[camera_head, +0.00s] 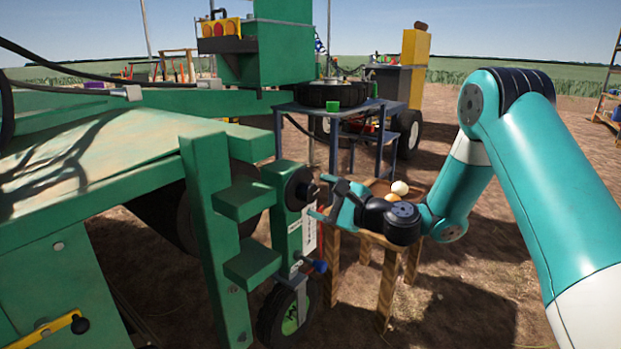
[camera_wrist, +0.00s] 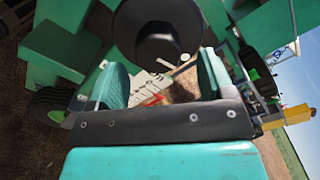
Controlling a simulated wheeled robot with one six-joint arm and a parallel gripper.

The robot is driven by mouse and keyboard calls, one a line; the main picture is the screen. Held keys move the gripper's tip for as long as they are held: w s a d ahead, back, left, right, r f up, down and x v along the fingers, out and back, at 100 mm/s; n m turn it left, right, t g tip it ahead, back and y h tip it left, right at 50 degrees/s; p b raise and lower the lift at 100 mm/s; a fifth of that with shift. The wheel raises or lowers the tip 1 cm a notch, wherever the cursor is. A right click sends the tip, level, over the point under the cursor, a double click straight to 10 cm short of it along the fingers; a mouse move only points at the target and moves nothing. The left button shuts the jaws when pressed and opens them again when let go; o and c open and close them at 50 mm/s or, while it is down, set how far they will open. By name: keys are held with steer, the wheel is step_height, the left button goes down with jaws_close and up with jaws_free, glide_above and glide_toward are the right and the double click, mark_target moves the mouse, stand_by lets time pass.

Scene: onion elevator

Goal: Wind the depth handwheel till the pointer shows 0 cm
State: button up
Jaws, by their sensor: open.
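The depth handwheel (camera_head: 298,188) is a black disc on the side of a green upright post. It fills the top middle of the wrist view (camera_wrist: 158,30), with a small pale spot near its lower right rim. Below it is a white scale plate (camera_head: 309,230) with dark marks, also partly seen between my fingers (camera_wrist: 143,84). A red mark (camera_wrist: 153,99) shows by the scale; I cannot read the pointer's value. My gripper (camera_head: 320,201) is open beside the handwheel. Its teal fingers lie left and right of the scale in the wrist view, with nothing visibly held; contact is unclear.
Green machine steps (camera_head: 245,200) stand left of the handwheel. A small wheel (camera_head: 278,318) and a blue-and-red knob (camera_head: 318,267) are below. A wooden stand (camera_head: 387,290) with round items is behind my gripper. Bare soil is open at lower right.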

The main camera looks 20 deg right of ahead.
mark_target(315, 195)
steer(key=shift+x, duration=2.1)
steer(key=shift+f, duration=0.1)
steer(key=shift+d, duration=0.1)
steer(key=c, duration=0.9)
steer(key=shift+d, duration=0.15)
